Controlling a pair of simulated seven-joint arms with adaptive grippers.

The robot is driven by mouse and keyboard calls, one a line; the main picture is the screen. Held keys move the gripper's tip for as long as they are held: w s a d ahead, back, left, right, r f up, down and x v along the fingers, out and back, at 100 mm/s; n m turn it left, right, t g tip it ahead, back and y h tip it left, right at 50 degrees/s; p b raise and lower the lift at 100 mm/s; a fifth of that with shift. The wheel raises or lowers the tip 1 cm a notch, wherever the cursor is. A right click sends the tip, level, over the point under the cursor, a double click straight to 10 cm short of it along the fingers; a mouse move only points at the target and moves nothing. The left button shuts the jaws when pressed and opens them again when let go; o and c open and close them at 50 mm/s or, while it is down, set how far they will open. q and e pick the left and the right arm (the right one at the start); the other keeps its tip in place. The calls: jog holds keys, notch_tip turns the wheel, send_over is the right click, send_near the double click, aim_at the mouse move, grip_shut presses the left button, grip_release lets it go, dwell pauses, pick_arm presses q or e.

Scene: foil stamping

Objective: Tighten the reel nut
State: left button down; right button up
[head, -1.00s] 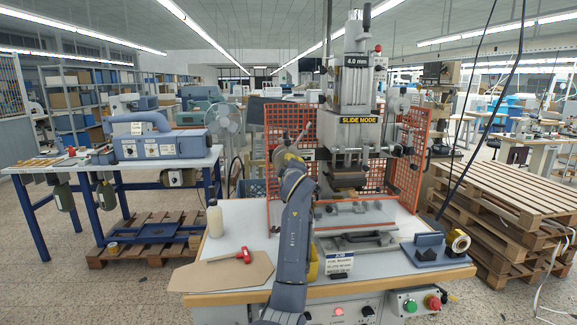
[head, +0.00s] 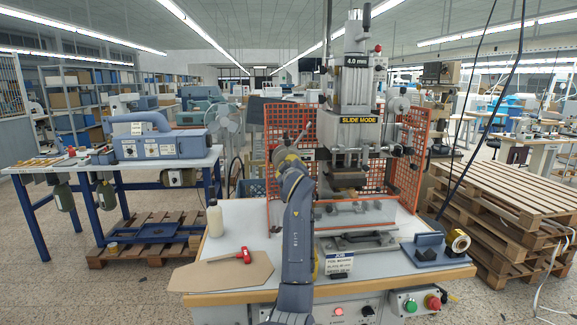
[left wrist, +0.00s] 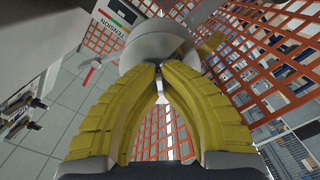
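The reel nut (left wrist: 155,42) is a pale grey rounded piece at the top of the left wrist view, with a small brownish wing at its right. My left gripper (left wrist: 158,70) has yellow ribbed fingers that come together at the tips right at the nut; they look closed on it. The contact itself is partly hidden. In the head view my left gripper (head: 285,153) is up at the left side of the stamping press (head: 352,130), in front of the orange guard. My own arm hides much of that spot. My right gripper is in neither view.
The orange mesh guard (head: 280,118) stands close around the press. Wooden pallets (head: 505,205) stand at the right.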

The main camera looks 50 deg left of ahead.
pick_arm(q)
jog(key=m, duration=0.3)
jog(key=shift+m, duration=0.4)
jog(key=m, duration=0.3)
jog(key=shift+m, duration=0.3)
jog(key=m, duration=1.2)
jog(key=shift+m, duration=0.3)
jog(key=m, duration=0.6)
jog(key=shift+m, duration=0.3)
jog(key=c, duration=1.6)
grip_release()
jog(key=shift+d, duration=0.15)
